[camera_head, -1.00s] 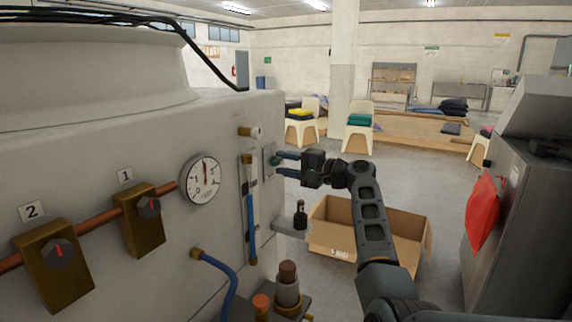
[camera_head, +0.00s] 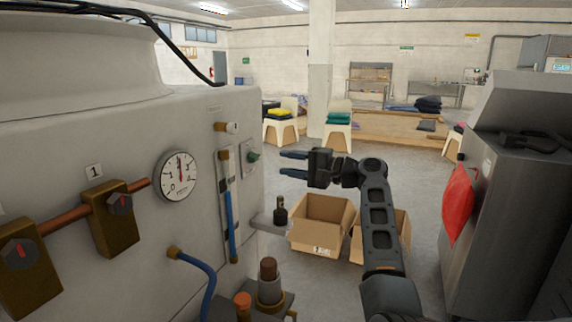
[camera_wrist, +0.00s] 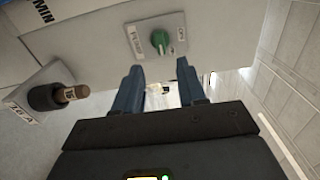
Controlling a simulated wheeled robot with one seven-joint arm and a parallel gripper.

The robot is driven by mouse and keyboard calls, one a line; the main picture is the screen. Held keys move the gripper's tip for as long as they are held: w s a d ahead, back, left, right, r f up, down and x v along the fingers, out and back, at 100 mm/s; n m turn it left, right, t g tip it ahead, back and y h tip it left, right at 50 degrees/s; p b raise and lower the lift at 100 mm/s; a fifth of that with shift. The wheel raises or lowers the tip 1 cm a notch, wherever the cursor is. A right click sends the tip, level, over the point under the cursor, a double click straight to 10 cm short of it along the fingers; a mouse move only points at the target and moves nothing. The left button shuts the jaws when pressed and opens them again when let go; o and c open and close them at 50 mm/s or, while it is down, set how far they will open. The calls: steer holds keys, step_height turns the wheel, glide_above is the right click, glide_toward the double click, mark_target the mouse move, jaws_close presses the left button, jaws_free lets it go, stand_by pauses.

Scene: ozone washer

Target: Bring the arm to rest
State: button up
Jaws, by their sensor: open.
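My gripper (camera_head: 293,163) is open and empty, its two blue fingers apart and pointing left toward the washer's right edge. It is clear of the washer (camera_head: 130,130) in the head view. In the wrist view the fingers of my gripper (camera_wrist: 158,85) point at a grey plate with a green knob (camera_wrist: 160,40), with a gap between. The same green knob (camera_head: 254,156) shows in the head view, to the left of the fingertips. My arm reaches up from the bottom right, bent at the elbow.
A small shelf (camera_head: 268,222) with a dark fitting (camera_head: 281,209) sticks out below my gripper. Open cardboard boxes (camera_head: 318,235) stand on the floor behind my arm. A steel cabinet (camera_head: 510,220) with a red cloth (camera_head: 458,205) is at the right. Open floor (camera_head: 425,185) lies between.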

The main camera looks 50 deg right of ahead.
steer(key=shift+f, duration=0.1)
stand_by(0.3)
steer(key=s+a+f+g+h, duration=0.15)
steer(key=s+a+f, duration=0.25)
steer(key=f, duration=0.4)
steer(key=s+a+f+g+h, duration=0.1)
steer(key=s+a+f+h, duration=0.2)
steer(key=f, duration=0.5)
steer(key=s+a+f+g+h, duration=0.1)
steer(key=s+a+f, duration=0.35)
steer(key=f, duration=0.35)
steer(key=s+a+f+n+h, duration=0.25)
steer(key=s+a+f, duration=0.2)
steer(key=s, duration=0.45)
steer(key=s+a+r+n, duration=0.1)
steer(key=s+a+n, duration=0.25)
steer(key=s, duration=0.55)
steer(key=s+a+r+n, duration=0.1)
steer(key=s+a+n, duration=0.1)
steer(key=s+a, duration=0.45)
steer(key=s+a+r+n+y, duration=0.1)
steer(key=s+a+r+n, duration=0.2)
steer(key=s+r, duration=0.3)
steer(key=s+a+r+n+t, duration=0.1)
steer(key=s+a+r+n, duration=0.2)
steer(key=s+r, duration=0.3)
steer(key=shift+s+y, duration=0.4)
steer(key=shift+s, duration=0.5)
